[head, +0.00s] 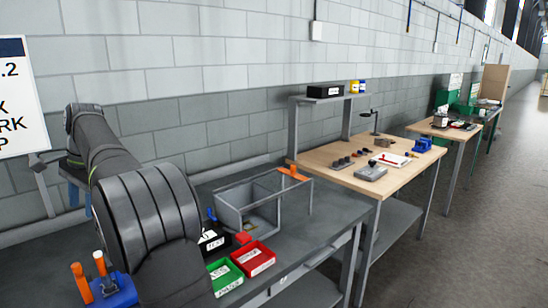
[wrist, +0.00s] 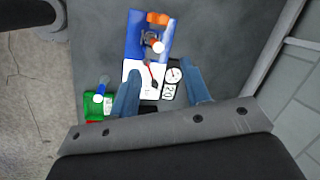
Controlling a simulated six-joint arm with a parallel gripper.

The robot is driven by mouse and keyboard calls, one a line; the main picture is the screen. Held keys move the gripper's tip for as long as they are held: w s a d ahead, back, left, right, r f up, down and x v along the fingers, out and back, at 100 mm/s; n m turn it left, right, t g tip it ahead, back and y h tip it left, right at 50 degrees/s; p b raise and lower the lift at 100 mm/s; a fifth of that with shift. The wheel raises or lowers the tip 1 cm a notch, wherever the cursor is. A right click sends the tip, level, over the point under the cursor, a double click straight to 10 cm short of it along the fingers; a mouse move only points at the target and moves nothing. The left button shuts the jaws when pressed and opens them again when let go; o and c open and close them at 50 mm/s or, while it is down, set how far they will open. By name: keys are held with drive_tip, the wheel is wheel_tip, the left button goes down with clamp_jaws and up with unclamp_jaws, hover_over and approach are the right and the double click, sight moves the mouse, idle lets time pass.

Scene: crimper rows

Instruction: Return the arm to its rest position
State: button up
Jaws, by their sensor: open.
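My gripper (wrist: 161,70) shows in the wrist view as two blue fingers, spread apart with nothing between them. They hang above the grey bench top (wrist: 225,30). In the head view my dark arm fills the left foreground, and the blue fingers (head: 76,192) are partly hidden behind it.
A blue base with orange handles (head: 112,290) stands at the front left. A grey open-framed box (head: 232,218), a red bin (head: 262,248) and a green bin (head: 213,268) sit right of my arm. A wooden bench (head: 330,153) with small items stands farther right.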

drive_tip(key=shift+s+d+r+n+t, duration=0.25)
drive_tip(key=shift+s+n, duration=0.35)
drive_tip(key=shift+n, duration=0.45)
drive_tip(key=shift+s+d+r+n+t, duration=0.15)
drive_tip(key=shift+s+n+t, duration=0.2)
drive_tip(key=shift+s+n, duration=0.45)
drive_tip(key=shift+s+d+r+n+t, duration=0.1)
drive_tip(key=shift+s+r+n+t, duration=0.2)
drive_tip(key=shift+n, duration=0.95)
drive_tip(key=shift+s+f, duration=0.1)
drive_tip(key=o, duration=1.3)
drive_tip(key=shift+c, duration=0.2)
drive_tip(key=a+f+n+t, duration=0.1)
drive_tip(key=a+f+n, duration=0.1)
drive_tip(key=f, duration=0.5)
drive_tip(key=a+f+n, duration=0.2)
drive_tip(key=f+n, duration=0.2)
drive_tip(key=f, duration=0.2)
drive_tip(key=shift+s+a+f+t, duration=0.25)
drive_tip(key=shift+a+f+t, duration=0.05)
drive_tip(key=shift+f+t, duration=0.1)
drive_tip(key=shift+r, duration=0.15)
